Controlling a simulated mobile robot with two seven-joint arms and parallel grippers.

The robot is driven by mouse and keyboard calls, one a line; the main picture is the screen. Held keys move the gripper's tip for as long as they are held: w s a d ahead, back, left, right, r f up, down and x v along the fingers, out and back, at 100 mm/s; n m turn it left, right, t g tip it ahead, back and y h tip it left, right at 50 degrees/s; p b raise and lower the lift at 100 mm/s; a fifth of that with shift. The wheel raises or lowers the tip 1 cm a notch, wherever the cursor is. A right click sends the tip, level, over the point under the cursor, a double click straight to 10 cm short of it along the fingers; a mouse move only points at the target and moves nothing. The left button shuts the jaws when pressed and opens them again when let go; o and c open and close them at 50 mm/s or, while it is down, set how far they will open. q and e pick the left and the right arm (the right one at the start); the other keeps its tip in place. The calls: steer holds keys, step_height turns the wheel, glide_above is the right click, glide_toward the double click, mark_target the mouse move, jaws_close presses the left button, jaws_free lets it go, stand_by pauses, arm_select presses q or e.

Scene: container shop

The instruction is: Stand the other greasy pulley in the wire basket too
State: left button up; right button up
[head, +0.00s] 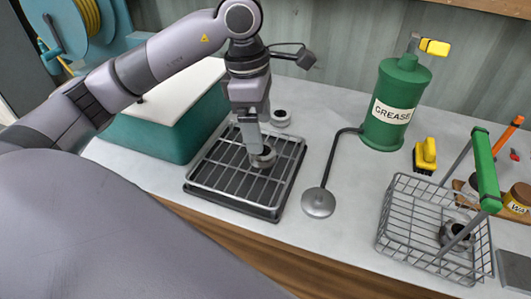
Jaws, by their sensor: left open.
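A dark metal pulley (266,159) is on the black wire rack over a drip tray (215,178). My left gripper (254,143) points down right at this pulley, with its jaws open; its finger hides part of the pulley, and I cannot tell whether they touch. The wire basket (398,224) with a green handle (485,170) stands at the right of the bench. Another dark pulley (457,235) is inside the basket. My right gripper is not in view.
A grey round part (281,118) lies behind the rack. A green grease pump (397,95) with a bent pipe ending in a round cup (319,202) stands between rack and basket. A yellow brush (425,154) is behind the basket. A teal box (165,132) is left of the rack.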

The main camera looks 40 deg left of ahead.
arm_select(q)
step_height(320, 180, down, 4)
steer(key=shift+d+f, duration=0.15)
steer(key=shift+f, duration=0.65)
steer(key=c, duration=1.2)
step_height(320, 180, up, 20)
steer(key=p, duration=0.3)
steer(key=shift+w+d, duration=0.1)
